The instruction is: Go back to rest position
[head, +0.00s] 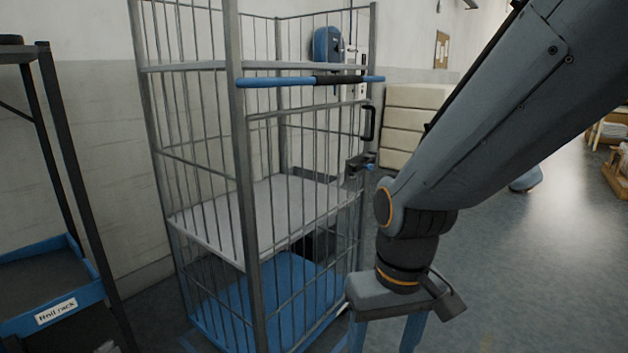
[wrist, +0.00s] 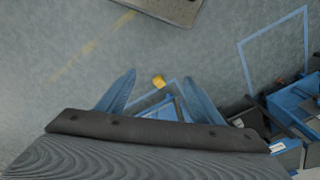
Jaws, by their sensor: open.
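My gripper (head: 384,338) hangs at the end of my grey arm, at the lower middle right of the head view, in front and to the right of the wire cage trolley (head: 250,180). Its two blue fingers point down and leave the frame at the bottom. In the wrist view my gripper (wrist: 159,78) has its blue fingers spread wide with nothing held between them. No wadding roll can be made out clearly.
The trolley has a white shelf, a blue base and a blue handle bar (head: 280,82). A dark rack with a labelled blue tray (head: 58,310) stands at the left. Pale stacked blocks (head: 410,125) stand behind. Floor (head: 540,260) at the right is open. Blue bins (wrist: 290,100) show in the wrist view.

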